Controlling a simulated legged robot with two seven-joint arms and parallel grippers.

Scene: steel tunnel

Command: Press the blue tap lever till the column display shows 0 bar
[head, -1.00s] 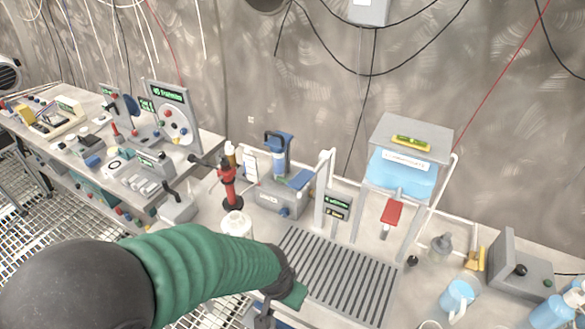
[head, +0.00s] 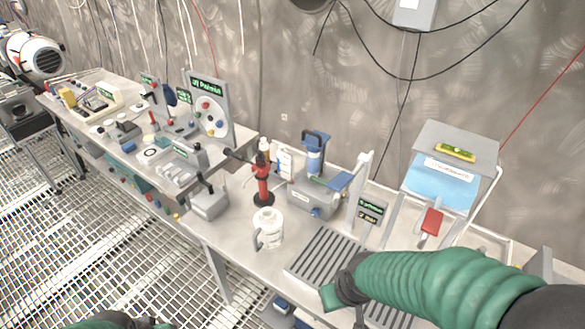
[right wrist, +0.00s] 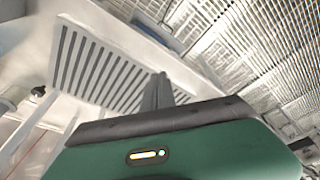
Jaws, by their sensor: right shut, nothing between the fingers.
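The blue tap lever (head: 338,181) sticks out on the right of a grey tap unit (head: 311,200) with a blue cylinder on top. The column display (head: 370,208) is on the pale column just right of it; its green and yellow lines are too small to read. My right gripper (head: 358,318) is shut and empty, near the front of the slatted drip grate (head: 318,258), apart from the lever. In the right wrist view its closed fingers (right wrist: 160,88) point over the grate. Only a sliver of my left arm shows at the bottom left, its fingers hidden.
A white jug (head: 268,228) stands left of the grate, with a red pump-like stand (head: 262,182) behind it. A blue tank (head: 440,182) with a red lever (head: 432,221) stands at the right. Panels and small devices fill the left bench.

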